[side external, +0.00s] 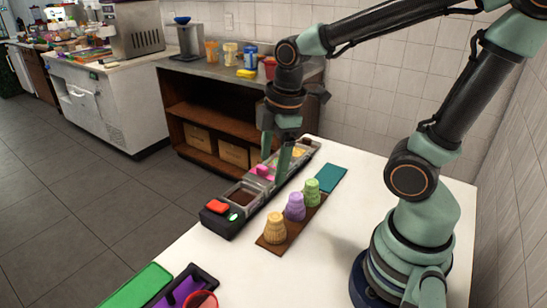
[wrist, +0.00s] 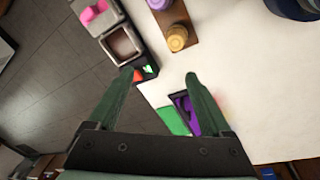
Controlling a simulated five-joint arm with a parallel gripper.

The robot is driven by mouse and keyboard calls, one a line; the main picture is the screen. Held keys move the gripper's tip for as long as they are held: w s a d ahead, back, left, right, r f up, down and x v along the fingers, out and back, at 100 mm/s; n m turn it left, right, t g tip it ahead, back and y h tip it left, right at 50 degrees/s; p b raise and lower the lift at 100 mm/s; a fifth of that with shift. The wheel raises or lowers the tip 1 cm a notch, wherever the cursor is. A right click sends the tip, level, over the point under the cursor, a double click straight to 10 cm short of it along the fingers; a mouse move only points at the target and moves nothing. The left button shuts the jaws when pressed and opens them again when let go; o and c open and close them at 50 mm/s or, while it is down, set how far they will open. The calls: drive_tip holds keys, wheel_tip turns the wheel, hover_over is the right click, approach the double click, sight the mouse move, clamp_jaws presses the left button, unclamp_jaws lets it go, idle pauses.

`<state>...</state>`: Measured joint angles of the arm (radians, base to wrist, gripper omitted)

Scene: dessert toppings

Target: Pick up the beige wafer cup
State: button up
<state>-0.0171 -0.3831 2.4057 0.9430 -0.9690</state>
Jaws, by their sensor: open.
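The beige wafer cup (side external: 275,228) stands upright at the near end of a brown board (side external: 263,245), in line with a purple cup (side external: 295,206) and a green cup (side external: 312,190). In the wrist view the beige cup (wrist: 177,38) is beyond my fingertips, at the upper middle. My gripper (side external: 283,165) is open and empty, with its fingers pointing down over the topping tray. In the wrist view the two fingers of my gripper (wrist: 160,76) are spread wide, with nothing between them.
The topping tray (side external: 222,222) lies left of the board. A teal mat (side external: 331,177) lies beyond the board. A green mat (side external: 135,285), a purple-lined black tray (side external: 178,287) and a red cup (side external: 201,299) are at the near edge. White table (side external: 330,245) is clear right of the board.

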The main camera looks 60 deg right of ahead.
sight(275, 216)
drive_tip(key=shift+s+a+f+n+g, duration=0.25)
drive_tip(key=shift+f+n, duration=0.8)
drive_tip(key=shift+f, duration=1.55)
drive_tip(key=shift+d+f+n+g, duration=0.15)
drive_tip(key=shift+f+n+g, duration=0.25)
drive_tip(key=shift+f+n, duration=1.45)
drive_tip(key=shift+s+a+f+n+g, duration=0.15)
drive_tip(key=shift+f+n+g, duration=0.2)
drive_tip(key=shift+f, duration=3)
drive_tip(key=shift+d, duration=0.1)
drive_tip(key=c, duration=1.1)
